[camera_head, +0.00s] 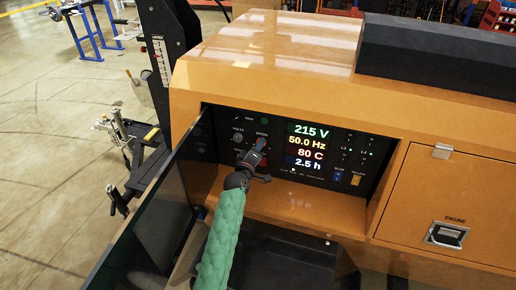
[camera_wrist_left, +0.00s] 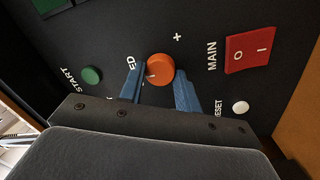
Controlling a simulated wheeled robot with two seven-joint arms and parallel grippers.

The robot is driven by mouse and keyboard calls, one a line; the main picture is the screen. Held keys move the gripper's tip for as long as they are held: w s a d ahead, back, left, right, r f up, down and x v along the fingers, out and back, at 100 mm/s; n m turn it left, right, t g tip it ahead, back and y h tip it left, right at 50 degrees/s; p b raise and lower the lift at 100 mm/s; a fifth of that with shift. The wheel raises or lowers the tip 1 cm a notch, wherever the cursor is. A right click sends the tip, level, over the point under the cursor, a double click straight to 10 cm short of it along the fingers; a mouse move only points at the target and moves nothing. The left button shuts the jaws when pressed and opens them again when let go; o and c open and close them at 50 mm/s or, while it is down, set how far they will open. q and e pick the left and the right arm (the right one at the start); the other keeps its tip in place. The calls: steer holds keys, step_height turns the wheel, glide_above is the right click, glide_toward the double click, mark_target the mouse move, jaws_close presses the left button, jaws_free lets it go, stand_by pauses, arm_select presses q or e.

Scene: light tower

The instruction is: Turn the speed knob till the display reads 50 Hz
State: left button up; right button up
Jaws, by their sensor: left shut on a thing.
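The display (camera_head: 306,146) in the recessed black panel reads 215 V, 50.0 Hz, 80 C and 2.5 h. The speed knob (camera_wrist_left: 160,68) is round and orange-red with a small pale mark, next to a partly covered label ending in "ED". My left gripper (camera_head: 260,145) reaches into the panel left of the display. In the wrist view, the blue fingers of my left gripper (camera_wrist_left: 160,80) are on both sides of the knob, shut on it. In the head view my gripper largely hides the knob. My right gripper is out of view.
A green START button (camera_wrist_left: 92,75), a red MAIN switch (camera_wrist_left: 248,53) and a white reset button (camera_wrist_left: 240,108) surround the knob. A dark open door (camera_head: 150,205) stands left of my arm. The orange housing (camera_head: 285,205) frames the recess. An ENGINE latch (camera_head: 447,235) is at right.

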arm_select(q)
steer(key=o, duration=1)
steer(key=shift+b+v, duration=1.6)
steer(key=shift+v, duration=2.3)
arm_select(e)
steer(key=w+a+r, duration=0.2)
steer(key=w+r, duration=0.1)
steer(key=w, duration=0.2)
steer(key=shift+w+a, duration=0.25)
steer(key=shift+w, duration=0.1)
arm_select(q)
steer(key=shift+a, duration=0.1)
